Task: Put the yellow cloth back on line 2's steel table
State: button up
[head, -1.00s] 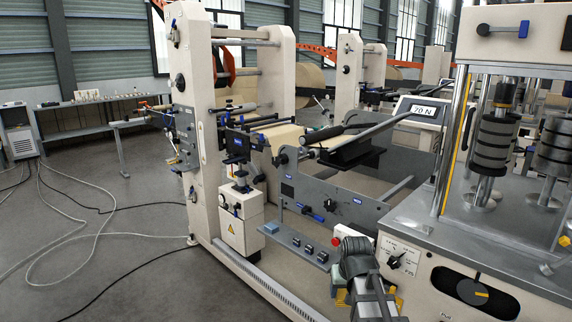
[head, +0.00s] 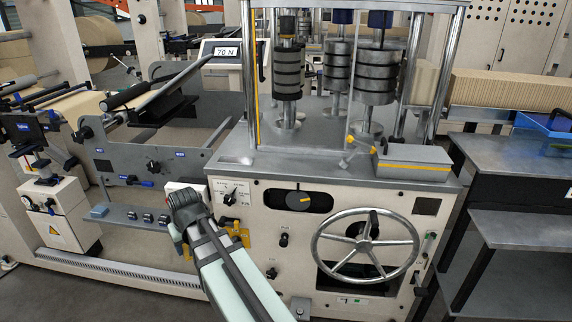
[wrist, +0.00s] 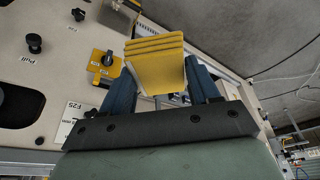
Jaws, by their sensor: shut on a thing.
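In the wrist view, my gripper (wrist: 172,92) is shut on the yellow cloth (wrist: 157,65), a folded pad with stacked layers showing at its far edge. The cloth sits between the two blue fingers and is clear of the floor. In the head view my gripper (head: 180,212) is beside the front left corner of the cream machine, pointing away from the camera; its fingers and the cloth are mostly hidden behind the wrist. A steel-topped table (head: 500,160) stands at the right edge; no line number is readable on it.
The machine front has a handwheel (head: 366,246), knobs and a yellow-plated switch (wrist: 106,62) close to my gripper. A blue tray (head: 545,125) occupies the steel table's back; its front top is bare. Metal posts and weight stacks (head: 288,75) rise above the machine.

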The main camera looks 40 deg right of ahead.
jog(key=d+r+m, duration=0.2)
jog(key=d, duration=0.7)
notch_tip(320, 180, up, 17)
jog(key=m+g+h, duration=0.1)
jog(key=m+h, duration=0.1)
jog(key=m, duration=0.5)
send_over(265, 162)
jog(key=shift+s+a+f, duration=0.1)
jog(key=shift+f, duration=1.45)
jog(key=shift+s+a+f, duration=0.1)
jog(key=shift+a+f, duration=0.05)
jog(key=shift+f, duration=1.35)
jog(key=shift+s+a+f, duration=0.1)
jog(key=shift+f, duration=1.45)
jog(key=shift+f, duration=0.15)
jog(key=o, duration=0.7)
jog(key=shift+o, duration=0.2)
